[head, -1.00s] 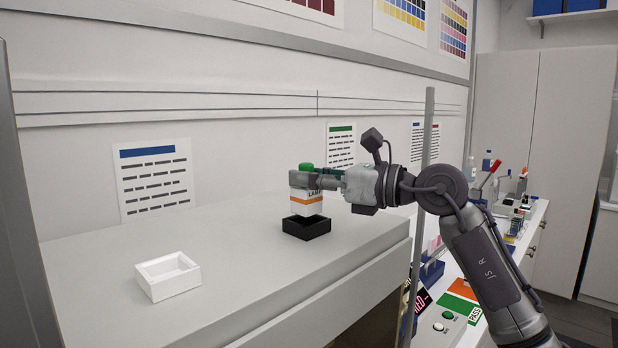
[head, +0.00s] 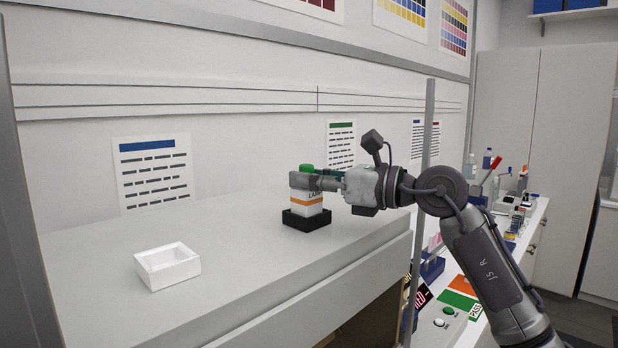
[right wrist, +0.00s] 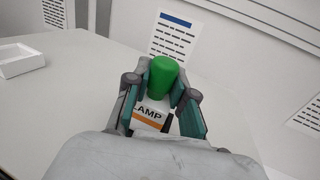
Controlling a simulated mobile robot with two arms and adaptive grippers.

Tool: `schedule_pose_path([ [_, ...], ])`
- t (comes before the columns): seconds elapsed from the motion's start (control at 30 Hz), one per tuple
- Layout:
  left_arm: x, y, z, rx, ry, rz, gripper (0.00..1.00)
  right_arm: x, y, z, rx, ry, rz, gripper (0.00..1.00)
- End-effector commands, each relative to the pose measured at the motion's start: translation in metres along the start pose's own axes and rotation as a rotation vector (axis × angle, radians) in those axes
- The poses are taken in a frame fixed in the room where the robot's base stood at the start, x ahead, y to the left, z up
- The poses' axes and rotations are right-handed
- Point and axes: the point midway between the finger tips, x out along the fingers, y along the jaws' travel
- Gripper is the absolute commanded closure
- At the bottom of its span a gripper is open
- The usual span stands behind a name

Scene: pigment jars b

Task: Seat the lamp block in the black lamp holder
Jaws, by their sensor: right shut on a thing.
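The lamp block (head: 307,203) is white with an orange band, lettering and a green top. It stands upright with its lower end inside the rim of the black lamp holder (head: 304,222). How deep its base sits is hidden by the holder's walls. My right gripper (head: 312,181) is shut on the block's upper part from the right. In the right wrist view the green top (right wrist: 171,77) shows between the two fingers, with the block's label below. My left gripper is not in view.
An empty white tray (head: 146,278) stands on the grey counter (head: 232,262), left of the black holder. The counter between them is clear. A wall with posted sheets rises behind. A lower bench with bottles and a control panel lies at the right.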

Motion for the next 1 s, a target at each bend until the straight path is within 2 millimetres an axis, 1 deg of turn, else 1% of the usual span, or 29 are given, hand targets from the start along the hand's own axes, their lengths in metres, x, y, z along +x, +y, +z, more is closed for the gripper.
schedule_pose_path([
  [0.57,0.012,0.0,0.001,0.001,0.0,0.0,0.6,0.0,0.0,-0.015,0.0,0.0,0.0,1.0],
  [0.6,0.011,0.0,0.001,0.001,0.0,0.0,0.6,0.0,0.0,-0.014,0.0,-0.001,0.0,0.71],
  [0.73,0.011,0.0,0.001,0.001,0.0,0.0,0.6,0.0,0.0,-0.014,0.0,0.0,0.0,0.49],
  [0.77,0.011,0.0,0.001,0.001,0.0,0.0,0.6,0.0,0.0,-0.014,0.0,0.0,0.0,0.47],
  [1.0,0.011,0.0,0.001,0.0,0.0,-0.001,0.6,0.0,0.0,-0.014,0.0,0.001,0.0,0.47],
])
